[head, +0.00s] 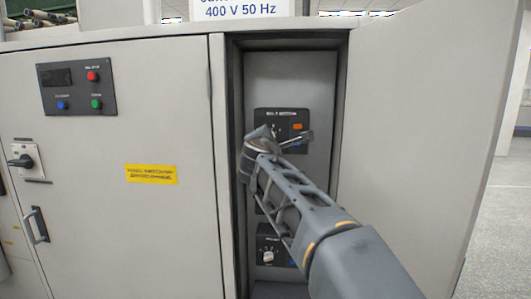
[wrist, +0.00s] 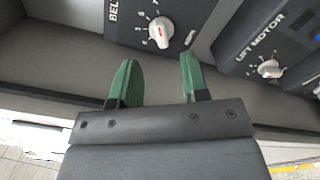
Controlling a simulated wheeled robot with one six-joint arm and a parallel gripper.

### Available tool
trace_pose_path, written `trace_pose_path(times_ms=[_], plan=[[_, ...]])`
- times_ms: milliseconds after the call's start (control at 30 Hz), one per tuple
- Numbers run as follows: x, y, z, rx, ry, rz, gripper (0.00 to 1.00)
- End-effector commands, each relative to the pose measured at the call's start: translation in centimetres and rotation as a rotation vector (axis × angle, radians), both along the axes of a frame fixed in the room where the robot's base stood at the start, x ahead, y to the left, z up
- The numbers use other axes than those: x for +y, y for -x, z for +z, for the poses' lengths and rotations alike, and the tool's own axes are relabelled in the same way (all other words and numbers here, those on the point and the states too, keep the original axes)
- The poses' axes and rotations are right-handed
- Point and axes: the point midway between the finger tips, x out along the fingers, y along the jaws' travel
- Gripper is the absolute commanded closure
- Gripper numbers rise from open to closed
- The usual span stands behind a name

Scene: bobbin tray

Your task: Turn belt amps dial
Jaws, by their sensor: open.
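The belt amps dial is a white knob (wrist: 161,30) on a dark panel lettered "BEL…" with a printed number scale around it in the wrist view. In the head view, the belt motor panel (head: 284,113) is at the top of the open compartment, and my gripper covers part of it. My gripper (wrist: 158,62) is open, with two green fingers. Its fingertips are just short of the dial in the wrist picture, one to each side of its line, and nothing is between them. In the head view my gripper (head: 283,137) is in front of the belt panel.
The lift motor panel with a similar white knob (wrist: 268,69) is to the right in the wrist view. A lower panel with a dial (head: 267,257) sits below in the compartment. The open cabinet door (head: 420,130) stands at the right of my arm.

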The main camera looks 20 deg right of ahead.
Motion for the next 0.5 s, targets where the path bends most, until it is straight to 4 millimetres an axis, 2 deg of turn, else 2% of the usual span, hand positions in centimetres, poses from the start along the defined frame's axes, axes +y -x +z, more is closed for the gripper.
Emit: trace_pose_path(times_ms=[33,200,500], plan=[[0.6,1.0,-0.1,-0.002,-0.001,0.003,0.58],[2.1,3.6,-0.1,-0.002,-0.001,0.003,0.58],[3.4,5.9,0.0,0.0,-0.001,0.001,0.58]])
